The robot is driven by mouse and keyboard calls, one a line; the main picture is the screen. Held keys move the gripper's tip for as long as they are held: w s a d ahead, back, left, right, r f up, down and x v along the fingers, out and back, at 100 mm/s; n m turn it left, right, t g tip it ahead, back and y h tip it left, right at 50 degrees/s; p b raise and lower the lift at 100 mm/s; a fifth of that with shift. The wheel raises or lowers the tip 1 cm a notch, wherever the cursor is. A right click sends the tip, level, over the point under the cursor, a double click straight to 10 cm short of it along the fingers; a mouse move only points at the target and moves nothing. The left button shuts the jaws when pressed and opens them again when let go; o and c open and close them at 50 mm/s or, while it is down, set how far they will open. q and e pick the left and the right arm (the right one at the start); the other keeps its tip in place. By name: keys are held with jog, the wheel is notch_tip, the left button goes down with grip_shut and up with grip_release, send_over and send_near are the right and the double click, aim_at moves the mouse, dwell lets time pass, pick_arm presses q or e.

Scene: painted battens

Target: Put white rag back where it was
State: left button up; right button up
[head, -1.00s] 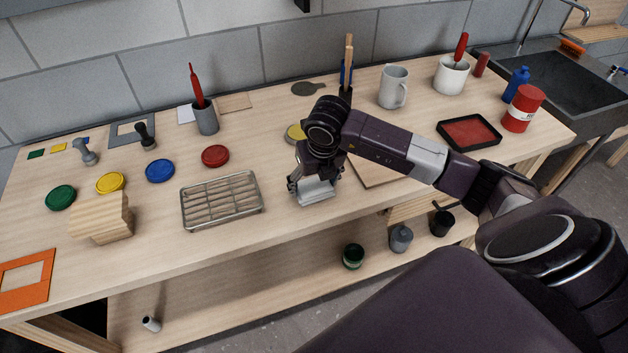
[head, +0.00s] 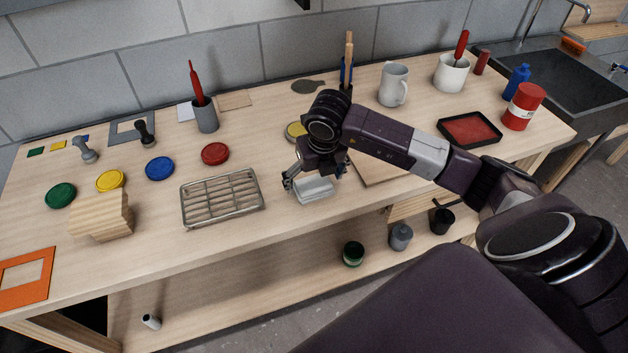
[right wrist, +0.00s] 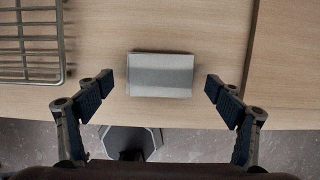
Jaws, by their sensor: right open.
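The white rag (head: 314,190) is a small folded pale block lying on the workbench near its front edge, right of the wire rack. In the right wrist view the rag (right wrist: 161,75) lies flat between the fingertips, with a gap on each side. My right gripper (head: 314,179) is open just above the rag, and its two dark-padded fingers (right wrist: 169,88) stand apart in the wrist view. I cannot tell its exact height over the bench. My left gripper is not in view.
The wire rack (head: 222,198) stands close on the left. A wooden board (head: 380,171) lies on the right, partly behind my arm. The bench's front edge is just below the rag. Paint lids, including a red one (head: 215,153), and a wooden block (head: 101,216) lie further left.

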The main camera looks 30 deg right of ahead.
jog(key=b+v, duration=0.2)
jog(key=v, duration=0.9)
jog(key=shift+r, duration=0.1)
